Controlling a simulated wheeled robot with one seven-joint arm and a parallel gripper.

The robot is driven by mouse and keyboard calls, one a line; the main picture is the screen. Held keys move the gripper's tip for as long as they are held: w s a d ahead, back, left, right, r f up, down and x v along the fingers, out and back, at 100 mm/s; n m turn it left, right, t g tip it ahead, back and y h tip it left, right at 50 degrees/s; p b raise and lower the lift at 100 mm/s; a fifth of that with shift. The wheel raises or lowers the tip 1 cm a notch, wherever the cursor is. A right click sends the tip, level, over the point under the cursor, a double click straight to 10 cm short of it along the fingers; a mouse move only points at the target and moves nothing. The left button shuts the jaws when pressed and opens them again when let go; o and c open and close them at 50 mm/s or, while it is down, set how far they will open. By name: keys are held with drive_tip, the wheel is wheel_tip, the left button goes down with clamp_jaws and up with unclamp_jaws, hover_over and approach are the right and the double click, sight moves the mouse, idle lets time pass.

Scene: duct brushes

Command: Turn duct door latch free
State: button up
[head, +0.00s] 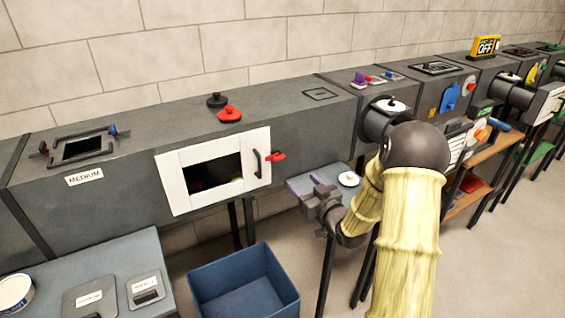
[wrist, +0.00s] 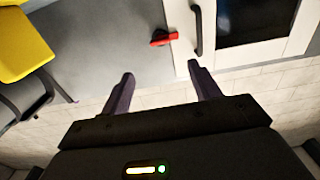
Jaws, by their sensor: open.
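The duct door (head: 176,191) is a white frame with a dark window, closed flat against the grey duct. It has a black vertical handle (head: 257,163) near its right edge. The red latch (head: 275,156) sits on the duct just right of that edge. In the wrist view the latch (wrist: 163,37) lies roughly crosswise, slightly tilted, with one end reaching the white door edge (wrist: 183,30). My gripper (head: 306,194) is right of and below the latch. In the wrist view its two purple fingers (wrist: 160,70) are apart and empty, short of the latch.
A blue bin (head: 245,290) stands on the floor below the door. A small grey shelf (head: 345,172) with a white round piece is behind my gripper. A black knob and a red knob (head: 230,114) stand on the duct top. A yellow object (wrist: 22,45) shows in the wrist view.

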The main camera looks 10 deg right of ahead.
sight(281, 159)
drive_tip(key=x, duration=1.3)
drive_tip(key=shift+w, duration=0.2)
drive_tip(key=shift+c, duration=0.2)
drive_tip(key=shift+f, duration=0.1)
drive_tip(key=c, duration=0.9)
